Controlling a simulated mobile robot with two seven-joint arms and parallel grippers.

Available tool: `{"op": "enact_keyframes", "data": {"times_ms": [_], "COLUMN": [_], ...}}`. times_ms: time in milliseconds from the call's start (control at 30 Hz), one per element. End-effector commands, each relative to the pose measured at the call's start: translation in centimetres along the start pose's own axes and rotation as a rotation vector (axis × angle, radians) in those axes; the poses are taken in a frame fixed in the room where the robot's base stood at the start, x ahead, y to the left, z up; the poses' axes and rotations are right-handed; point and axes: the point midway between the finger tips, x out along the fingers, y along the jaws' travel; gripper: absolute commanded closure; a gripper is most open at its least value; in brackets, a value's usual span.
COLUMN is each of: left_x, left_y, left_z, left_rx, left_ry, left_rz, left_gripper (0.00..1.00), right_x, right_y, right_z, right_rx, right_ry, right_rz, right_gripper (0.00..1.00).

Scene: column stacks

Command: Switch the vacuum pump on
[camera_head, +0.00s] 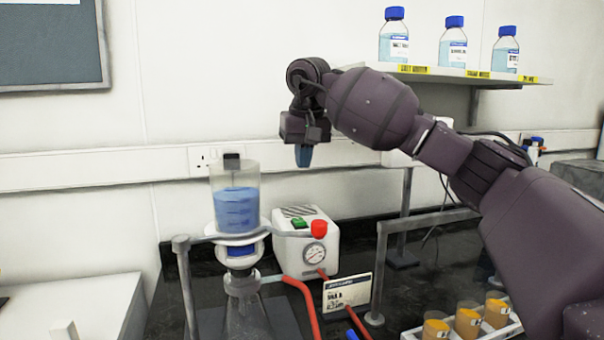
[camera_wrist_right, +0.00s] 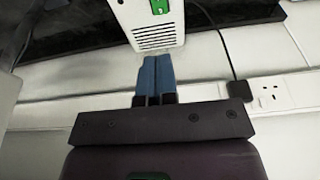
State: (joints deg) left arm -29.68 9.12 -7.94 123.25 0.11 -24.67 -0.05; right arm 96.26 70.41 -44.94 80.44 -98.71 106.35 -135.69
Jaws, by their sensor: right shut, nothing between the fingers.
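The vacuum pump (camera_head: 307,256) is a small white box on the dark bench, with a green switch (camera_head: 299,223) and a red knob (camera_head: 319,228) on top and a round gauge on its front. In the right wrist view the pump (camera_wrist_right: 157,38) is at the top, with its slotted vent and the green switch (camera_wrist_right: 160,6). My right gripper (camera_head: 303,156) is above the pump, pointing down, apart from it. Its blue fingertips, also in the right wrist view (camera_wrist_right: 155,75), are shut together and empty. My left gripper is not in view.
A filter funnel (camera_head: 237,195) with blue liquid stands on a flask left of the pump, beside a metal stand (camera_head: 186,285). A red hose (camera_head: 302,300) and a label card (camera_head: 347,293) are in front. Orange-filled vials (camera_head: 468,320) stand front right. Bottles (camera_head: 453,45) stand on a shelf.

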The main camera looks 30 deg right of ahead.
Motion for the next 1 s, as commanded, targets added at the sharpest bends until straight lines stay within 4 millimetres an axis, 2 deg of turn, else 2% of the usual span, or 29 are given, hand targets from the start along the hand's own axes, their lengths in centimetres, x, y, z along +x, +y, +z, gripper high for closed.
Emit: {"op": "enact_keyframes", "data": {"times_ms": [33,100,500,700,1000], "left_x": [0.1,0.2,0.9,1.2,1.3], "left_y": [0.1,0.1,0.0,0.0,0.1], "left_z": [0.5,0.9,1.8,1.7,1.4], "left_rx": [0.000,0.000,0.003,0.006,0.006], "left_ry": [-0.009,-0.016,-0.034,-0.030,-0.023], "left_rz": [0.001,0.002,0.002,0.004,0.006], "left_gripper": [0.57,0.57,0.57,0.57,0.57], "right_x": [1.3,2.6,9.5,11.5,12.3], "right_y": [0.0,0.0,0.0,0.0,0.0], "right_z": [0.0,0.0,0.1,1.1,1.5], "right_rx": [0.000,0.000,0.000,0.000,0.001], "right_ry": [-0.006,-0.008,-0.007,-0.004,-0.001], "right_rz": [0.002,0.003,0.002,0.001,0.000], "right_gripper": [1.00,1.00,1.00,1.00,1.00]}}
